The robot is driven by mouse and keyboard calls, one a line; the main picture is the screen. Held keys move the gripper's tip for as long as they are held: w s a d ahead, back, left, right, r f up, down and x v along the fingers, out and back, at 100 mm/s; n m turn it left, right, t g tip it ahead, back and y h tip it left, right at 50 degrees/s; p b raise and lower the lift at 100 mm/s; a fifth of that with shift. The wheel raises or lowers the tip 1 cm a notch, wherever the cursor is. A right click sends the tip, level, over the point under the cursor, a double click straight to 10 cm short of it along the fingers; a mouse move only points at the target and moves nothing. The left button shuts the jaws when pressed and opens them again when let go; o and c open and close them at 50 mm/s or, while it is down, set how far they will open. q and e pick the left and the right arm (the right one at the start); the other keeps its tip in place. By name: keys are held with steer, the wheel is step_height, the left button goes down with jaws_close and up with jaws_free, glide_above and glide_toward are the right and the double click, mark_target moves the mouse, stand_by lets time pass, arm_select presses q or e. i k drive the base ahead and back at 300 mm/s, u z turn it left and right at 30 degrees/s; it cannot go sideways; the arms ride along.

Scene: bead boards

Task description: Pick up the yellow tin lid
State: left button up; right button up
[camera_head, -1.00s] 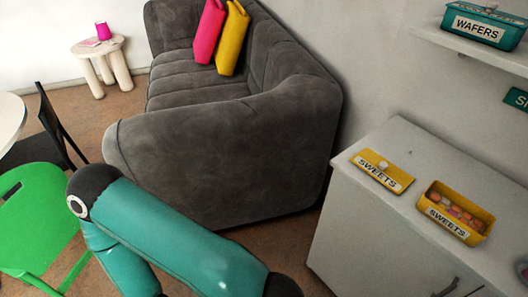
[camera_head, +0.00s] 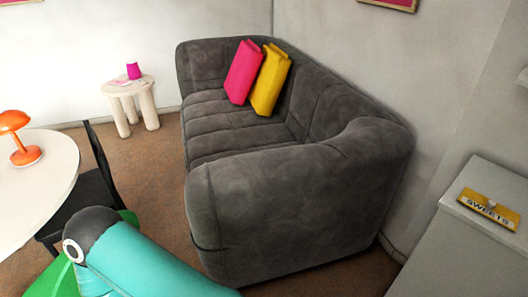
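The yellow tin lid (camera_head: 489,208) lies on the white cabinet top at the right edge of the view. My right gripper is not in view either.
The white cabinet (camera_head: 455,245) stands at the lower right. A grey sofa (camera_head: 290,205) with pink and yellow cushions fills the middle. A round white table (camera_head: 40,190) with an orange lamp (camera_head: 18,135) is at the left. Brown floor shows between them.

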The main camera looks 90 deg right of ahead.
mark_target(509, 219)
steer(key=u, duration=0.7)
steer(key=i, duration=0.2)
steer(key=z, duration=3.65)
steer(key=i, duration=0.35)
steer(key=z, duration=2)
steer(key=k, duration=0.35)
steer(key=z, duration=0.55)
steer(key=i, duration=1.45)
steer(key=u, duration=0.5)
